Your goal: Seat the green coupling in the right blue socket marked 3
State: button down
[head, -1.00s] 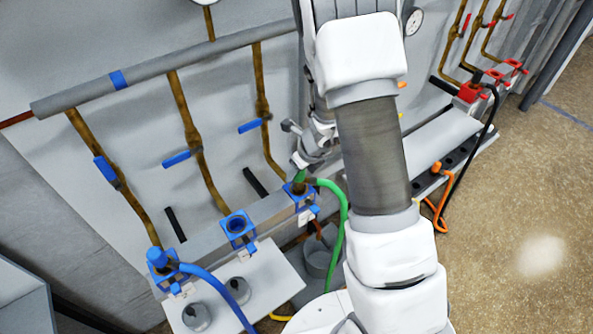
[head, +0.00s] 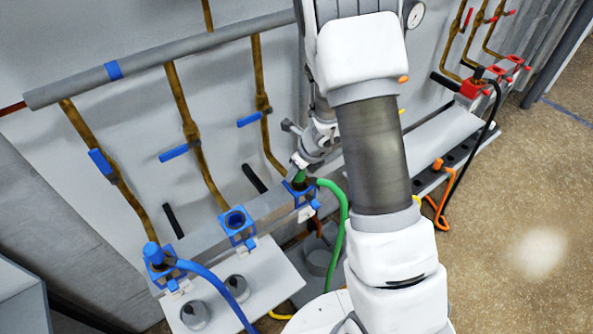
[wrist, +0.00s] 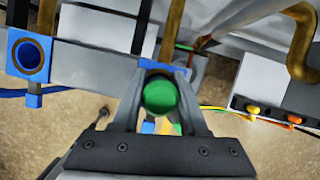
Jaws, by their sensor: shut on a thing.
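The green coupling (wrist: 160,96) is between the two fingers of my gripper (wrist: 158,92), which is shut on it. In the head view, the coupling (head: 299,176) is upright at the right blue socket (head: 293,186), with its green hose curving away to the right. In the wrist view, the blue socket (wrist: 163,65) shows just behind the coupling, partly hidden by it and the fingers. I cannot tell how deep the coupling sits. My gripper (head: 300,164) is partly hidden by my arm in the head view. The number marking is not readable.
The middle blue socket (head: 238,220) is empty. The left blue socket (head: 158,268) holds a blue coupling (head: 152,252) with a blue hose. Brown pipes with blue handles (head: 174,152) stand behind. An orange coupling (head: 438,164) stands in a rack at right; red sockets (head: 472,88) are beyond.

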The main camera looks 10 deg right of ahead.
jog(key=shift+f, duration=0.25)
jog(key=shift+c, duration=1.8)
grip_release()
jog(key=p+v, duration=0.5)
jog(key=v, duration=1.2)
jog(key=shift+r, duration=0.3)
